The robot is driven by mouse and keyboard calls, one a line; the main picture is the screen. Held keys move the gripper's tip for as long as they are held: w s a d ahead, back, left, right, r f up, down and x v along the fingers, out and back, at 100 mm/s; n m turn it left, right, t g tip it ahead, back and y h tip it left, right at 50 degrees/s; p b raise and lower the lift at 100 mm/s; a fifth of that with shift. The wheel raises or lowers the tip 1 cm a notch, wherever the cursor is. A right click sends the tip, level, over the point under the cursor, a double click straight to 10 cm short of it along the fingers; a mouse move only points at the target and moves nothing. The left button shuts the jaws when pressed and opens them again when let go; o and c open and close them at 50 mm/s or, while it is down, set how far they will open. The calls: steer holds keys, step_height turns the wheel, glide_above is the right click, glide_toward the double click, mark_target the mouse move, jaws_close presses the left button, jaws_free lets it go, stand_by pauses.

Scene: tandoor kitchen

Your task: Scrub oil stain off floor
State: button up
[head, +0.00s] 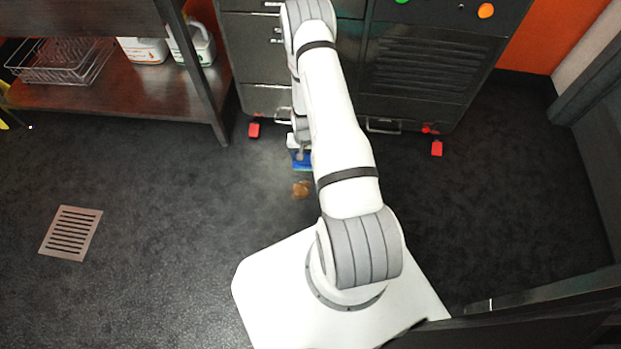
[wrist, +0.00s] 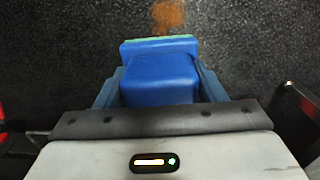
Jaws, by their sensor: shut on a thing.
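The oil stain (head: 301,190) is a small orange-brown patch on the dark floor in front of the dark cabinet. It also shows in the wrist view (wrist: 168,14), just past the far edge of the brush. My gripper (wrist: 158,88) is shut on a blue scrub brush (wrist: 160,72) with a green strip along its far edge. In the head view the blue brush (head: 301,160) is partly hidden by my arm and lies on the cabinet side of the stain, apart from it. Whether the brush touches the floor I cannot tell.
A dark cabinet (head: 420,75) on red-locked casters stands close behind the brush. A metal shelf (head: 110,95) with a wire rack (head: 62,60) and white jugs (head: 192,45) is at upper left. A floor drain (head: 71,232) lies left. Open floor lies between.

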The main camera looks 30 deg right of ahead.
steer(key=shift+m, duration=0.4)
steer(key=shift+s+d+f+b, duration=0.25)
steer(key=shift+f+b, duration=0.85)
steer(key=shift+f, duration=1.25)
steer(key=shift+s+d+f+b, duration=0.25)
steer(key=shift+f+b, duration=0.8)
steer(key=shift+f, duration=1.3)
steer(key=shift+s+d+f+b, duration=0.25)
steer(key=shift+f+b, duration=0.85)
steer(key=shift+f, duration=1.25)
steer(key=shift+a+f+b, duration=0.1)
steer(key=shift+f+b, duration=0.7)
steer(key=shift+f, duration=0.2)
